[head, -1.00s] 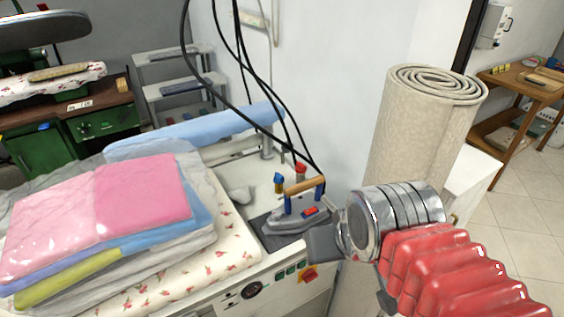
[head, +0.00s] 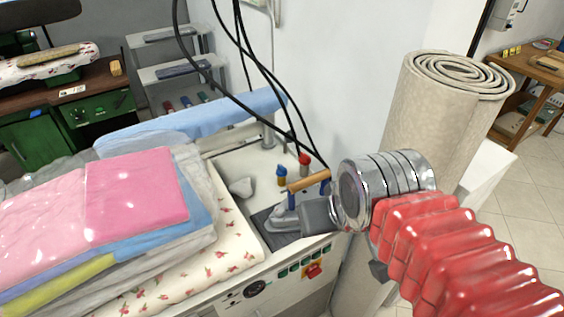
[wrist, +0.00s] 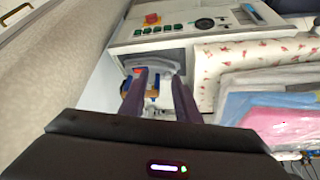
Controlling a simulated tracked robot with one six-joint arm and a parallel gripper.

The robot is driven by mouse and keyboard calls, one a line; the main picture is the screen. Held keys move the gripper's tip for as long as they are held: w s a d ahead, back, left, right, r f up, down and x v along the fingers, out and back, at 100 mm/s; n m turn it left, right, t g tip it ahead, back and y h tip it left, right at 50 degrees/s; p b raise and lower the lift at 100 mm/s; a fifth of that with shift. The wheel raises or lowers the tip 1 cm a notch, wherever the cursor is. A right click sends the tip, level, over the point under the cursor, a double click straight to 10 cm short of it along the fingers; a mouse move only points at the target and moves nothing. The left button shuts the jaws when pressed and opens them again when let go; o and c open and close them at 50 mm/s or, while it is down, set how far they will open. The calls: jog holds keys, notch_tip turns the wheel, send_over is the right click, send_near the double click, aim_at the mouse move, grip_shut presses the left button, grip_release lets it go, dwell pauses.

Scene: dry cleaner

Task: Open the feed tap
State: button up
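Two small taps stand on the white worktop behind the iron in the head view: one with a blue top (head: 282,176) and one with a red top (head: 304,161). I cannot tell which is the feed tap. The iron (head: 308,181), with a wooden handle and blue posts, rests on a dark pad in front of them. My gripper (head: 312,213) is at the iron's right front side and covers part of it, short of the taps. In the wrist view my gripper (wrist: 160,78) has two dark fingers apart, with the iron (wrist: 152,66) beyond them.
Folded pink, blue and white laundry (head: 135,190) lies on the floral cover at left. Black cables (head: 262,75) hang above the taps. A rolled beige carpet (head: 440,110) stands at right. The control panel (head: 280,279) is on the front edge.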

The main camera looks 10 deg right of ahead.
jog(key=w+r+n+g, duration=0.1)
jog(key=w+r, duration=0.4)
jog(key=w, duration=0.4)
jog(key=n+g, duration=0.3)
jog(key=g, duration=0.2)
send_over(282, 167)
notch_tip(282, 167, down, 8)
jog(key=r, duration=0.1)
jog(key=shift+w+f, duration=0.15)
jog(key=shift+f, duration=0.1)
jog(key=shift+f, duration=0.1)
notch_tip(282, 167, down, 14)
jog(key=shift+r, duration=0.2)
grip_shut()
